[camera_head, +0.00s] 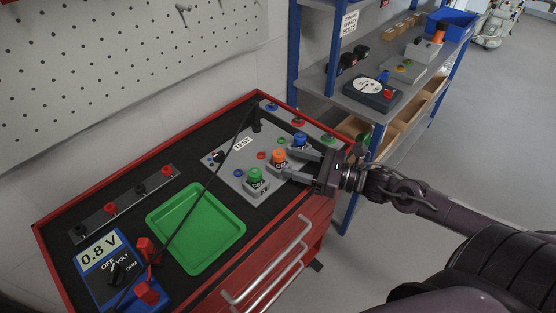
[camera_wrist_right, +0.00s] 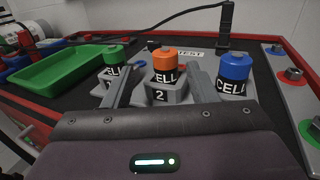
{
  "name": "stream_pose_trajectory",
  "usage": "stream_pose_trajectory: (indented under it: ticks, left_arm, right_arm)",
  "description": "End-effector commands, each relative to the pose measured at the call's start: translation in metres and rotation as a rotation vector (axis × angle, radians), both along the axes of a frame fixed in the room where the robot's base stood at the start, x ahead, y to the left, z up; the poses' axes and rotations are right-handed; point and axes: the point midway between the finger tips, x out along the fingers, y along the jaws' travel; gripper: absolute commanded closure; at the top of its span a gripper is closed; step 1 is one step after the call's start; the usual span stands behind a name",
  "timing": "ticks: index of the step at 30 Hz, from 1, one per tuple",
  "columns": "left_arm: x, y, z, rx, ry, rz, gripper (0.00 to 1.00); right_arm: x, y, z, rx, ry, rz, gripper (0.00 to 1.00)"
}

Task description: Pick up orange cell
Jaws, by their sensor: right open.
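The orange cell (camera_head: 279,157) stands upright in a grey holder on the grey test board (camera_head: 226,167), between the green cell (camera_head: 255,174) and the blue cell (camera_head: 299,139). In the right wrist view the orange cell (camera_wrist_right: 163,62) has a black label, and its holder is marked 2. My right gripper (camera_head: 293,160) is open, coming in from the right at the board. In the right wrist view its fingers (camera_wrist_right: 161,76) lie on either side of the orange cell's holder, with the cell between and beyond them. I cannot tell whether they touch. My left gripper is not in view.
A green tray (camera_head: 196,226) lies on the red-edged workbench, with a blue meter reading 0.8 V (camera_head: 109,271) at front left. A black cable crosses the bench to the board. A blue-framed shelf (camera_head: 345,105) stands behind right. The green and blue cells stand close to my fingers.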

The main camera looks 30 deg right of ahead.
Motion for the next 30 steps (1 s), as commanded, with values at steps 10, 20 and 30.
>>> stream_pose_trajectory:
  ticks: [10,20,30]
  left_arm:
    - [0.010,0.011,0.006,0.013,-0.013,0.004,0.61]
    - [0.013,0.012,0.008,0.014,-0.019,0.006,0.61]
    - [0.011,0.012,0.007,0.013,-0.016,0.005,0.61]
  right_arm:
    - [0.031,0.016,0.001,0.004,-0.004,-0.002,0.48]
    - [0.043,0.029,-0.002,0.001,-0.001,0.000,0.48]
    - [0.043,0.029,-0.002,0.001,-0.001,0.000,0.74]
